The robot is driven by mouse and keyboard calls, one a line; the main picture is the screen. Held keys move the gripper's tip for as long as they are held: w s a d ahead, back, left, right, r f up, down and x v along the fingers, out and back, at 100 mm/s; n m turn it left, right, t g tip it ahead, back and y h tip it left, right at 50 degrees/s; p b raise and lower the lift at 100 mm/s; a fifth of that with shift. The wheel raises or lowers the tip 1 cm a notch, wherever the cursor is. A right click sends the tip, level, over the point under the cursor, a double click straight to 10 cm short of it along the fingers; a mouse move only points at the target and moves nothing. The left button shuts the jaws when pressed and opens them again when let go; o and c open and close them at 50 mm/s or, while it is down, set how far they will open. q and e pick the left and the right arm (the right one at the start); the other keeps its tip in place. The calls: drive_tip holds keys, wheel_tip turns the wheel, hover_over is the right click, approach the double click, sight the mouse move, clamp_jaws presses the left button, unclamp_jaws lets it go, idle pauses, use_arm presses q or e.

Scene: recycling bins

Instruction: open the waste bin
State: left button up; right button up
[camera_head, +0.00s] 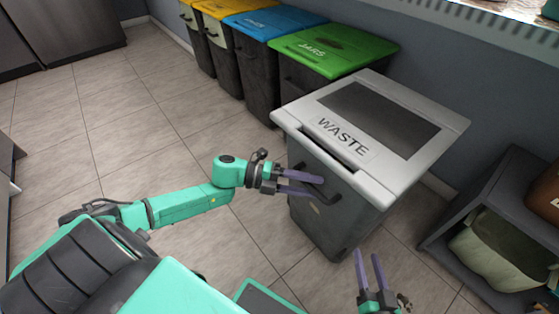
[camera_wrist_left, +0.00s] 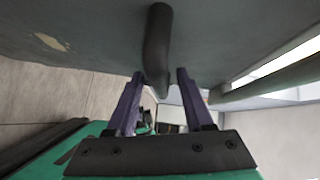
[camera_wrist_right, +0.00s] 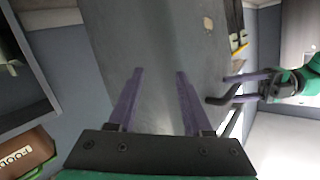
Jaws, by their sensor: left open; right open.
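The waste bin (camera_head: 330,217) is a dark grey box with a light grey lid (camera_head: 440,165) marked WASTE. The lid lies closed on top. A dark bar handle (camera_head: 326,192) sticks out from the bin's front; it also shows in the left wrist view (camera_wrist_left: 157,45). My left gripper (camera_head: 320,186) is open at the handle, and in the left wrist view the handle's end reaches between its fingers. I cannot tell whether they touch it. My right gripper (camera_head: 368,254) is open and empty, low in front of the bin; the bin's body fills the middle of the right wrist view (camera_wrist_right: 155,50).
A green-lidded JARS bin (camera_head: 335,50), a blue-lidded bin (camera_head: 270,22) and yellow-lidded bins stand in a row behind the waste bin. A dark shelf (camera_head: 475,225) with containers stands at the right. The tiled floor (camera_head: 130,120) at the left is clear.

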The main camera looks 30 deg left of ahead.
use_arm(q)
drive_tip(key=shift+s+a+r, duration=0.1)
drive_tip(key=shift+s+a, duration=0.1)
drive_tip(key=shift+a, duration=0.3)
drive_tip(key=p+v, duration=0.2)
drive_tip(key=v, duration=0.2)
drive_tip(key=shift+a+r, duration=0.1)
use_arm(e)
drive_tip(key=s+f+g, duration=0.2)
drive_tip(key=s+f, duration=0.2)
drive_tip(key=s, duration=0.1)
use_arm(q)
drive_tip(key=p+v, duration=0.2)
drive_tip(key=v, duration=0.7)
use_arm(e)
drive_tip(key=r, duration=0.2)
drive_tip(key=w+r, duration=0.1)
drive_tip(key=r, duration=0.1)
drive_tip(key=shift+w+r, duration=0.1)
drive_tip(key=shift+w, duration=0.05)
use_arm(q)
drive_tip(key=shift+a, duration=0.15)
